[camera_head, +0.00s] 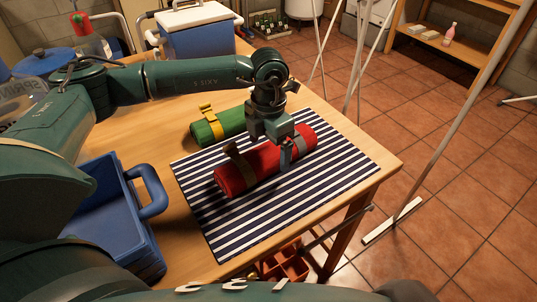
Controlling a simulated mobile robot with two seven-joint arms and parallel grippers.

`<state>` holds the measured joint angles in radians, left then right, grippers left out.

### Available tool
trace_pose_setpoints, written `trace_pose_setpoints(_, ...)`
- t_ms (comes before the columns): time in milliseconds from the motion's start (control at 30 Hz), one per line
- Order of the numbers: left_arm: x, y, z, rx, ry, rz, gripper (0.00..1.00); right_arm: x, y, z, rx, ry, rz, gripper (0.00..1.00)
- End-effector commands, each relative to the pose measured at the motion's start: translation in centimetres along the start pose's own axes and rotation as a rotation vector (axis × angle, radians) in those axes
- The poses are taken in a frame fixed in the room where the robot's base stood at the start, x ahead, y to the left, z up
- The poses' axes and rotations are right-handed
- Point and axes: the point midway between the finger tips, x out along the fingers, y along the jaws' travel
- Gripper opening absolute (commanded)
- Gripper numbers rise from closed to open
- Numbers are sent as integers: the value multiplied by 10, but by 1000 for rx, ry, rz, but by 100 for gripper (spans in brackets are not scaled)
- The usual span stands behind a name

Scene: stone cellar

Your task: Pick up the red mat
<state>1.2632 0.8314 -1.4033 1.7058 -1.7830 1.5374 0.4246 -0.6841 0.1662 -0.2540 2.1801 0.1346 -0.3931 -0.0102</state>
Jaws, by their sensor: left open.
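The red mat (236,177) is a rolled cylinder with straps around it. It lies slantwise on a navy-and-white striped cloth (330,205) on the wooden table. My left gripper (275,153) is right over the middle of the red roll, pointing down, with its fingers apart. One finger shows at the near side of the roll; the other is hidden, and I cannot tell whether they touch the roll. My right gripper is not in view.
A green rolled mat (205,130) with a yellow strap lies just behind the red one. A blue tray (112,220) with a handle stands at the left. A blue and white cooler (197,32) stands at the back. The striped cloth's right part is clear.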

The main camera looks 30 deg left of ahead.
Motion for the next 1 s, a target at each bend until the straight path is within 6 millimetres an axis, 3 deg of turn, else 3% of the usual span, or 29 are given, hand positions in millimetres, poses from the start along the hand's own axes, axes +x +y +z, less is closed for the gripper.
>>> trace_pose_setpoints(200, 25, 2, 0, -2, 1, 0, 94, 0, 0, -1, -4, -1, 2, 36)
trace_pose_setpoints(467, 27, 2, 1, -1, 0, 0, 93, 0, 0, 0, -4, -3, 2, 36)
trace_pose_setpoints(1000, 27, 1, 1, -1, 0, 0, 49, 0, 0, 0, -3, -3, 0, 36)
